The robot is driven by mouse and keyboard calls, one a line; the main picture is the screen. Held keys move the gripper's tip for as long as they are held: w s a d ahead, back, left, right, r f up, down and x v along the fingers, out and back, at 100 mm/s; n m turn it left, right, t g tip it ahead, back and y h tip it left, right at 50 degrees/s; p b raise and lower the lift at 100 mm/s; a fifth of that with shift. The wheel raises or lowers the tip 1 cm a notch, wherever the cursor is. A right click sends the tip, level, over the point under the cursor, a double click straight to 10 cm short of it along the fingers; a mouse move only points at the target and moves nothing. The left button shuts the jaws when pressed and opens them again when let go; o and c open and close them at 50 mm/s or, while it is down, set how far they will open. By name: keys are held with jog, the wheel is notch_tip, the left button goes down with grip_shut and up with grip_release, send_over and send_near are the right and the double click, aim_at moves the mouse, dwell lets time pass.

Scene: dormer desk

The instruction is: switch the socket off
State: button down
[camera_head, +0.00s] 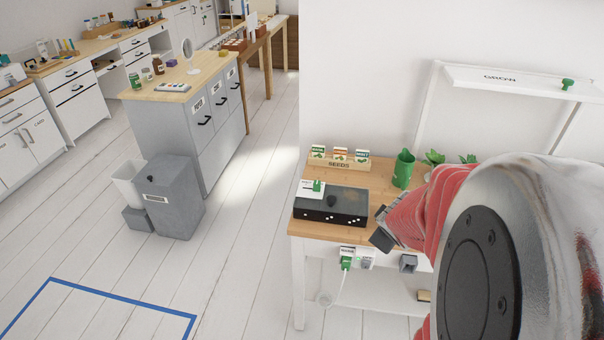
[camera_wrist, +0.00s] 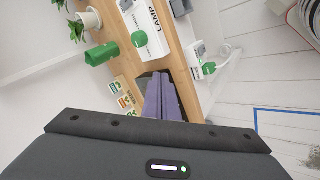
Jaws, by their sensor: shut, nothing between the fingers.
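The white socket (camera_head: 366,257) sits on the desk's front face, with a green plug (camera_head: 346,262) and a pale cable at its left end. In the wrist view the socket (camera_wrist: 198,52) shows right of the desk edge, with the green plug (camera_wrist: 208,68). Its switch is too small to read. My gripper (camera_head: 380,238) is shut and empty, near the desk's front edge, above the socket and apart from it. In the wrist view my gripper's purple-grey fingers (camera_wrist: 160,76) reach over the dark box, left of the socket.
On the desk (camera_head: 380,180) are a black box with knobs (camera_head: 340,205), a seed rack (camera_head: 338,163) and a green can (camera_head: 403,169). A white LAMP box (camera_wrist: 146,30) shows in the wrist view. A grey holder (camera_head: 408,263) is right of the socket.

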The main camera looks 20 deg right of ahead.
jog(key=s+f+n+t+y, duration=0.1)
jog(key=s+f+n+y, duration=0.1)
jog(key=f, duration=0.6)
jog(key=s+a+f+n+y, duration=0.1)
jog(key=s+f+n+y, duration=0.1)
jog(key=s+f, duration=0.3)
notch_tip(320, 180, down, 3)
jog(key=shift+s+n+t+y, duration=0.3)
jog(key=shift+n+t+y, duration=0.1)
jog(key=shift+y, duration=0.5)
jog(key=shift+w+f, duration=0.1)
jog(key=shift+w, duration=0.05)
send_near(366, 265)
jog(key=shift+s+a+f+x, duration=0.1)
jog(key=shift+x, duration=0.85)
jog(key=shift+s+a+f+x, duration=0.1)
jog(key=shift+s+x, duration=0.05)
jog(key=shift+x, duration=0.8)
jog(key=shift+s+a+f+x, duration=0.1)
jog(key=shift+x, duration=0.85)
jog(key=shift+w, duration=0.1)
